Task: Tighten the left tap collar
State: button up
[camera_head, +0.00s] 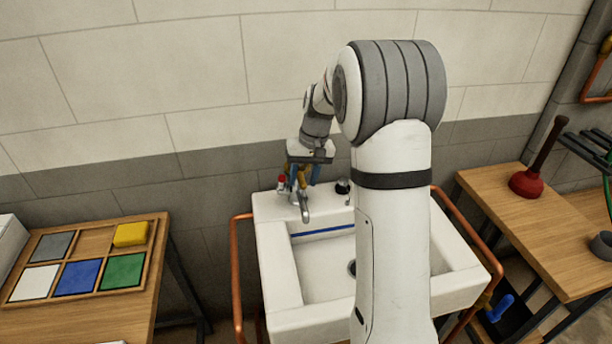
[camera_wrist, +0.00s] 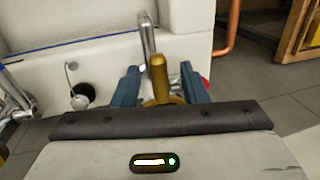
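The left tap (camera_head: 304,203), with a chrome spout, stands at the back left of the white sink. The spout also shows in the wrist view (camera_wrist: 148,42). A brass collar with an upright brass lug (camera_wrist: 159,78) sits between the blue fingers of my gripper (camera_wrist: 160,86). In the head view my gripper (camera_head: 302,172) is lowered over the tap from above. The fingers stand apart, one on each side of the brass part. I cannot tell whether they touch it. The collar's lower part is hidden behind the gripper's dark edge.
The sink (camera_head: 275,255) has orange pipes (camera_head: 236,270) beside it. A black plug (camera_head: 343,186) lies on its back ledge. A bench with a colored-block tray (camera_head: 152,232) stands left. A bench at right holds a red plunger (camera_head: 527,183). The tiled wall is close behind the tap.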

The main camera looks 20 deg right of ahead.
notch_tip(320, 180, up, 8)
jog(key=d, duration=0.1)
jog(key=shift+d+f, duration=0.15)
jog(key=shift+d, duration=0.1)
jog(key=shift+s, duration=0.1)
jog(key=s+a+t+h, duration=0.1)
jog(key=s+a, duration=0.1)
jog(key=s, duration=1.2)
jog(key=s+a+f+n+t+h, duration=0.1)
jog(key=s+a, duration=0.2)
jog(key=s, duration=1.1)
jog(key=shift+a+f+t, duration=0.15)
jog(key=shift+f+t, duration=0.1)
jog(key=shift+t, duration=0.05)
